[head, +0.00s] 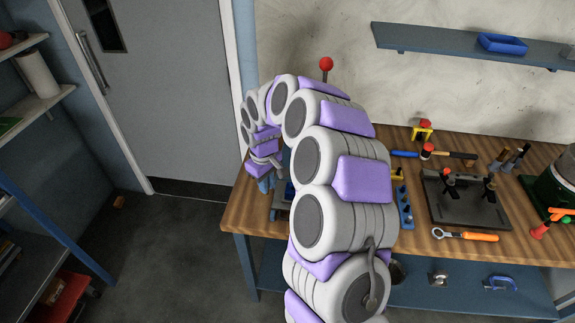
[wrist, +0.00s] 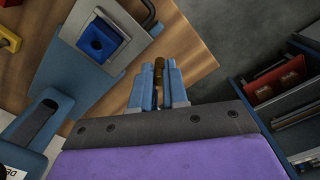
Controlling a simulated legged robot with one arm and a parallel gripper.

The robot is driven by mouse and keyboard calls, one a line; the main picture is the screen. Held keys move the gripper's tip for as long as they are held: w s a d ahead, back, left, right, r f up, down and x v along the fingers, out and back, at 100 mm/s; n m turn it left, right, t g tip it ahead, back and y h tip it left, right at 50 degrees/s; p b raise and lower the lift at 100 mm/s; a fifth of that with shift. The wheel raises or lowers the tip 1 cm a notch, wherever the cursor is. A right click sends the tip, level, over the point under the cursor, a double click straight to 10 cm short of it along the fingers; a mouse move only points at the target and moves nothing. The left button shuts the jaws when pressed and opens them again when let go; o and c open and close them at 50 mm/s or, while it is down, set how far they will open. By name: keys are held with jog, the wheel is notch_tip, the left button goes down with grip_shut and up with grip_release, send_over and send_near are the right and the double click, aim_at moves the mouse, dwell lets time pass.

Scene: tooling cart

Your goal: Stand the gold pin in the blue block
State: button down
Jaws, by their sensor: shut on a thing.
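My gripper (wrist: 159,92) is in the middle of the wrist view, its two blue-grey fingers shut on the gold pin (wrist: 159,67). The pin's end sticks out beyond the fingertips; the rest is hidden between them. The blue block (wrist: 97,42) has a dark round hole and sits between grey metal plates of a blue fixture, to the upper left of the gripper. The pin is apart from the block. In the head view my gripper (head: 266,182) is near the bench's left end, and my arm hides most of the area there.
The wooden bench (head: 466,258) holds a dark plate fixture (head: 464,204), a ratchet with an orange handle (head: 466,235) and a hammer (head: 434,153). A red-knobbed lever (head: 326,65) rises behind my arm. The wrist view shows a red bin (wrist: 278,82) at right, beyond the bench edge.

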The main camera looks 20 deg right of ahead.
jog(key=w+d+r+n, duration=0.2)
jog(key=d+n, duration=0.7)
jog(key=d, duration=0.1)
jog(key=shift+f+b, duration=0.8)
jog(key=shift+f, duration=1.75)
jog(key=shift+s+p, duration=0.15)
jog(key=shift+p, duration=0.45)
jog(key=shift+f+p, duration=0.55)
jog(key=shift+f, duration=0.35)
dwell(1.5)
jog(key=c, duration=1.1)
grip_release()
jog(key=shift+o, duration=0.6)
